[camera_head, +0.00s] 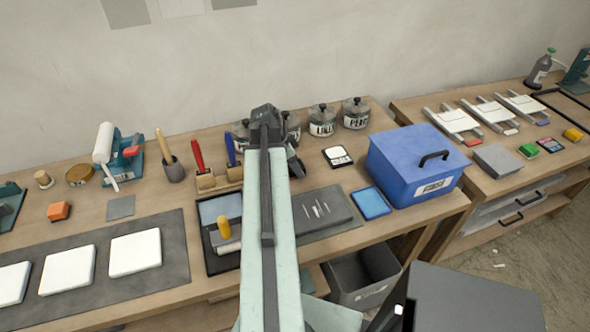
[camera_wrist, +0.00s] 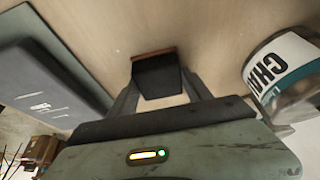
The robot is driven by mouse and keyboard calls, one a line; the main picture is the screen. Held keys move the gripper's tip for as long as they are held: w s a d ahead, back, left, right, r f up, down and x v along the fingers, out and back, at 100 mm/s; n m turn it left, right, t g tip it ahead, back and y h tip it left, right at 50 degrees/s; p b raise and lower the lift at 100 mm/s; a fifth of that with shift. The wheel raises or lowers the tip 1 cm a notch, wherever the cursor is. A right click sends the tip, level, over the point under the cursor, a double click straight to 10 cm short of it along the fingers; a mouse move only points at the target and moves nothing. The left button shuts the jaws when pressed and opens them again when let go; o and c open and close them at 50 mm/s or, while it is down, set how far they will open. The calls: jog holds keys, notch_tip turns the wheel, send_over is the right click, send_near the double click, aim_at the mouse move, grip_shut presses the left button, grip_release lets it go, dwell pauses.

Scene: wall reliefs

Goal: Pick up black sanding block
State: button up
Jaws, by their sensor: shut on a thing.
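The black sanding block (camera_wrist: 158,78) is a small dark block with a brown strip along its far edge, in the middle of the wrist view. My gripper (camera_wrist: 160,88) is shut on it, with one finger on each side. The tabletop is behind the block; I cannot tell whether the block still touches it. In the head view, part of my gripper (camera_head: 294,164) shows beside my arm, in front of the jars. The block is hidden there.
Labelled jars (camera_head: 322,118) stand behind, one (camera_wrist: 284,75) close at right in the wrist view. A dark grey pad (camera_head: 330,208) with small tools lies in front. A black scale (camera_head: 337,157), blue box (camera_head: 405,165) and blue tray (camera_head: 371,203) are to the right.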

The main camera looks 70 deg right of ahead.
notch_tip(320, 180, up, 10)
jog(key=p, duration=1)
